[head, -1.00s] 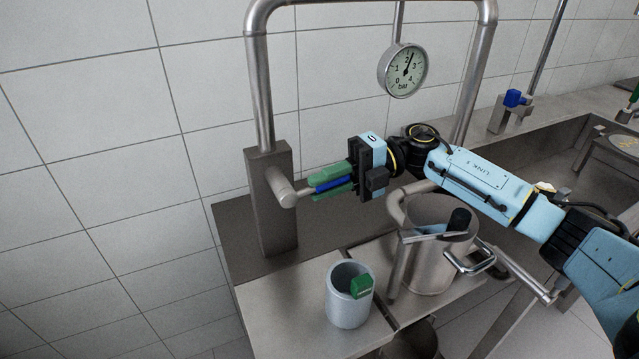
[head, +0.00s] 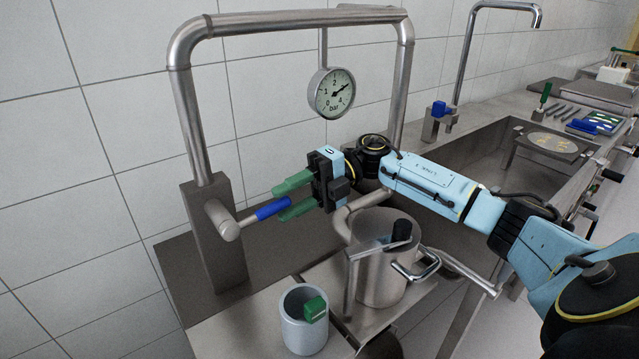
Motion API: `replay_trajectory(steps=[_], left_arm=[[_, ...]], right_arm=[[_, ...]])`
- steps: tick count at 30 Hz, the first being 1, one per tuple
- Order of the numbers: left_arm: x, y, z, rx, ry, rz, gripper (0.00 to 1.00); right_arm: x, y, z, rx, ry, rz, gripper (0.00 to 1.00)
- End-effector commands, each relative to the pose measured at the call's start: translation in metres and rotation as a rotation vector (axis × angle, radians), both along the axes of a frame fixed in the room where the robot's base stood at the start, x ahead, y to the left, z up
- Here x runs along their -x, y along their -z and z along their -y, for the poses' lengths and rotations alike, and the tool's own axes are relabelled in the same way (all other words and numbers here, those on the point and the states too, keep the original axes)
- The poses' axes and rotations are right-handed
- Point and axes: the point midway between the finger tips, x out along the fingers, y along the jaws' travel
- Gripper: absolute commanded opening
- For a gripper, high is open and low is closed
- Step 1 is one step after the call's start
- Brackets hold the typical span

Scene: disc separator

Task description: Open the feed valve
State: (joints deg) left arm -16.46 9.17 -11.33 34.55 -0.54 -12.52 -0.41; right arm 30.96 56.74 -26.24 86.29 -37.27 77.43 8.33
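The valve on the grey upright post (head: 218,255) has a round metal hub (head: 222,220) and a lever with a blue grip (head: 272,208) pointing right and slightly up. My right gripper (head: 285,198) is at this grip, its two green fingers spread apart, one above and one below it. A gap shows between the upper finger and the grip; whether the lower finger touches it I cannot tell. The round pressure gauge (head: 332,94) hangs behind, its needle pointing up and right, near 3 bar. My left gripper is not in view.
A grey cup (head: 303,330) with a green item (head: 315,308) stands below the valve. A steel pot (head: 380,275) with a handle is under my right arm. The steel pipe (head: 290,22) arches overhead. A blue-handled tap (head: 439,110) stands by the sink at right.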

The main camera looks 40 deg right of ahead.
Motion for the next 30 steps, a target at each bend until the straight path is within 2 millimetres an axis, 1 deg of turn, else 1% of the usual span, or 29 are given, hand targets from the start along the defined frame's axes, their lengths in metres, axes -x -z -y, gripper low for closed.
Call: replay_trajectory(steps=[1,6,9,12,16,24,28,30], left_arm=[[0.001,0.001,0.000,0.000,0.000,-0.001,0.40],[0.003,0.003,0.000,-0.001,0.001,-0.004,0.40],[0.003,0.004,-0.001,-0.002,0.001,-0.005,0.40],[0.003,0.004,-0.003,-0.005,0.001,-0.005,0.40],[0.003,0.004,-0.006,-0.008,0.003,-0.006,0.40],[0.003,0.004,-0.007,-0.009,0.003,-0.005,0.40],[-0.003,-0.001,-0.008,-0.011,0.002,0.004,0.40],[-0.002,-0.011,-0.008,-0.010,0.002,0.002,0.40]], right_arm=[[0.000,-0.002,0.014,0.001,0.005,0.000,0.40],[0.002,-0.006,0.051,0.001,0.004,-0.001,0.40],[0.003,-0.008,0.067,0.000,0.003,0.000,0.40],[0.003,-0.009,0.079,-0.001,0.002,0.000,0.40],[0.004,-0.011,0.087,-0.001,0.000,0.001,0.40],[0.004,-0.011,0.088,-0.001,-0.001,0.001,0.40],[0.001,-0.012,0.092,-0.012,0.034,-0.022,0.23],[-0.009,-0.015,0.101,-0.038,0.113,-0.067,0.14]])
